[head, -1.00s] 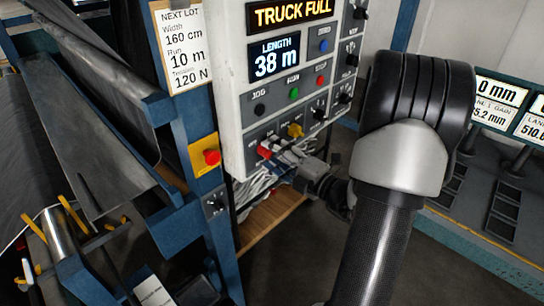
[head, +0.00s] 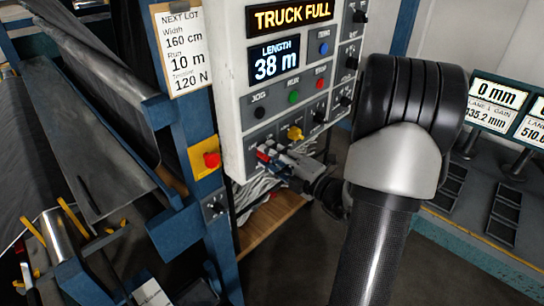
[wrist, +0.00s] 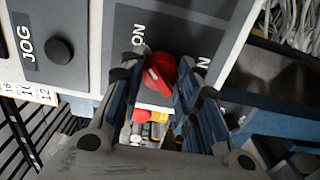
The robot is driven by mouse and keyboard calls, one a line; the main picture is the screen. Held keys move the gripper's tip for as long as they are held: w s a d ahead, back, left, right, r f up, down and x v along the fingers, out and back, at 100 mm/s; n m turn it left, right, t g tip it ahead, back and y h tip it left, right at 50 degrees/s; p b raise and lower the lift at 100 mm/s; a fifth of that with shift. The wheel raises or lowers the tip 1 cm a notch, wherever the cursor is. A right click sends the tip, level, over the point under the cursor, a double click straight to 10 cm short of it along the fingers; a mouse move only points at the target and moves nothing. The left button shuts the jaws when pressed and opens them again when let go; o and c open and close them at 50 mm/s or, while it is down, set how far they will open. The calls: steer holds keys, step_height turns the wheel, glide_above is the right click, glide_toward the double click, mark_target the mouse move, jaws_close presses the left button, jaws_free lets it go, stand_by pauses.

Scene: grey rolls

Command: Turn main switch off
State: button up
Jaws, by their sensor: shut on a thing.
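The main switch is a red rotary knob (wrist: 160,72) on a grey plate low on the white control box; in the head view its red (head: 263,156) shows beside the fingertips. My gripper (wrist: 160,84) is shut on the knob, one finger on each side. The knob's pale pointer line is tilted in the wrist view. Letters "ON" (wrist: 138,33) show beside the knob; the rest of the lettering is partly hidden by the fingers. In the head view my gripper (head: 268,160) reaches in from the lower right and hides part of the knob.
A yellow knob (head: 295,134) sits just right and above. Green (head: 293,97), red (head: 320,83) and black JOG (head: 260,112) buttons are higher on the control box (head: 235,130). A red stop button on a yellow box (head: 205,160) is left. Cables (head: 262,185) hang below.

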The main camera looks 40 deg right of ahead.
steer(key=shift+c, duration=0.9)
steer(key=shift+n+b, duration=3)
steer(key=shift+n, duration=5.9)
steer(key=o, duration=1.1)
